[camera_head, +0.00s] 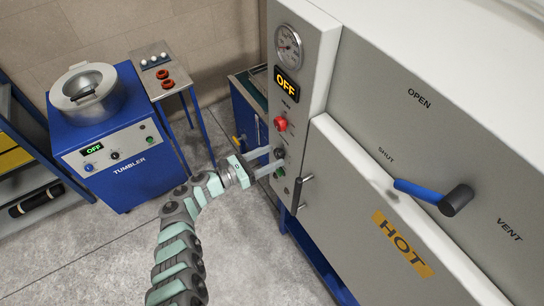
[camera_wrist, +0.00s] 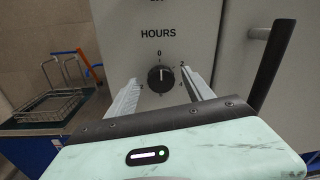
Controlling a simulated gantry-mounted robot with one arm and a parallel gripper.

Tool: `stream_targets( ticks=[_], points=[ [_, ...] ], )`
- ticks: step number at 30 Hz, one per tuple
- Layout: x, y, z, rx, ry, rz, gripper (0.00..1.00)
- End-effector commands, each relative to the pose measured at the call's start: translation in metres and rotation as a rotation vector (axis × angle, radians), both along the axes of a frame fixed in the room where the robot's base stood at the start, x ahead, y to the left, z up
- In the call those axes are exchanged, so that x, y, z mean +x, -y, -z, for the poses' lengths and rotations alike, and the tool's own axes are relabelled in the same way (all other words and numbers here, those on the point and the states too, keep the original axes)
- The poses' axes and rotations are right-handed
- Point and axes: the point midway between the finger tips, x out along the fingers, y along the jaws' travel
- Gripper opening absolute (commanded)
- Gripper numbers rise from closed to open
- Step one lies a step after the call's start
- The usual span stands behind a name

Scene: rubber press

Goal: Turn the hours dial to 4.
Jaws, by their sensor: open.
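The hours dial (camera_wrist: 160,78) is a round black knob under the word HOURS in the wrist view. Its pale mark points up at 0. Numbers stand around it, with 2 at upper right and 4 at lower right partly hidden near the right finger. In the head view, the dial (camera_head: 279,154) sits on the press's control panel, below the red button. My gripper (camera_wrist: 162,82) is open, with one finger to each side of the dial and visible gaps between. The head view also shows my gripper (camera_head: 268,162) in front of the panel.
A dark door handle (camera_wrist: 272,65) stands out close to the right finger. A blue tumbler (camera_head: 125,165) stands at left.

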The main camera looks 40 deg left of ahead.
Motion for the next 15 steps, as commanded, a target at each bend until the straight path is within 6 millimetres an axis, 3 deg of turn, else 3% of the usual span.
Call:
stream_targets(
  ticks=[10, 15],
  points=[
    [0.0071, 0.0029, 0.0014, -0.001, -0.003, -0.001, 0.6],
    [0.007, 0.0029, 0.0015, -0.001, -0.003, -0.001, 0.46]
  ],
)
